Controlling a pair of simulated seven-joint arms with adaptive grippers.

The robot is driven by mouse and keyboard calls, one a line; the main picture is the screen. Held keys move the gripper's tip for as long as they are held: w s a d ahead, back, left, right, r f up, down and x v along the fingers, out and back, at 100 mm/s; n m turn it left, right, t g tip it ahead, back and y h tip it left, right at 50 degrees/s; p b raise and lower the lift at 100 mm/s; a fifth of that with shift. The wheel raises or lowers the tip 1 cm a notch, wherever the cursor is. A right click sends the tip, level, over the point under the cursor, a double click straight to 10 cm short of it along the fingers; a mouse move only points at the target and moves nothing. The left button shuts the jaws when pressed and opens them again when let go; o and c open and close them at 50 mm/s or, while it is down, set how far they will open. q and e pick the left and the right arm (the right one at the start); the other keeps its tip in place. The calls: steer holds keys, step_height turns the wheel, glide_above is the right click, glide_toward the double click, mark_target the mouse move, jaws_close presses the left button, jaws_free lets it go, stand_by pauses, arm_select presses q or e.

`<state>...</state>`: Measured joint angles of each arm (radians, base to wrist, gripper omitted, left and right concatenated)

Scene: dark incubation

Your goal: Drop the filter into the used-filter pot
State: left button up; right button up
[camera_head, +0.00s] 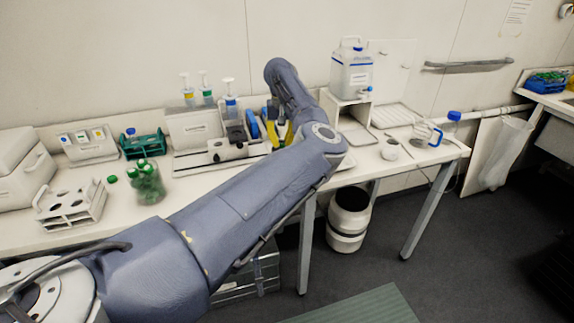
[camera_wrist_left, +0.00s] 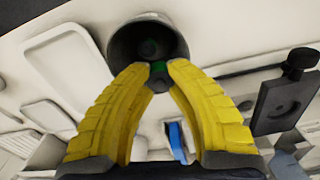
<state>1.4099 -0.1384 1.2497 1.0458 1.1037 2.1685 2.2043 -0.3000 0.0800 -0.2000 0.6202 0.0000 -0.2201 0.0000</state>
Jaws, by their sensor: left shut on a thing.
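My left gripper (camera_head: 283,133), with yellow fingers, is over the bench near the grey filter rig, partly hidden by my own arm in the head view. In the left wrist view its fingertips (camera_wrist_left: 158,68) are shut on a small green piece, which looks like the filter (camera_wrist_left: 158,66). Only a little of it shows between the tips. Just beyond the tips is a dark round open pot (camera_wrist_left: 125,48), which looks like the used-filter pot; its inside is dim. I cannot tell how high the filter is above it. The pot does not show clearly in the head view. My right gripper is not in view.
A jar of green-capped tubes (camera_head: 146,185) and a white rack (camera_head: 72,208) stand at the left. A white carboy (camera_head: 351,68) stands on a raised stand at the back. A clear jug (camera_head: 425,134) is at the right. A bin (camera_head: 348,217) is below the bench.

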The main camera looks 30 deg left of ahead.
arm_select(q)
steer(key=shift+f, duration=0.25)
steer(key=o, duration=0.8)
steer(key=shift+c, duration=0.2)
step_height(320, 180, up, 12)
stand_by(0.3)
stand_by(0.3)
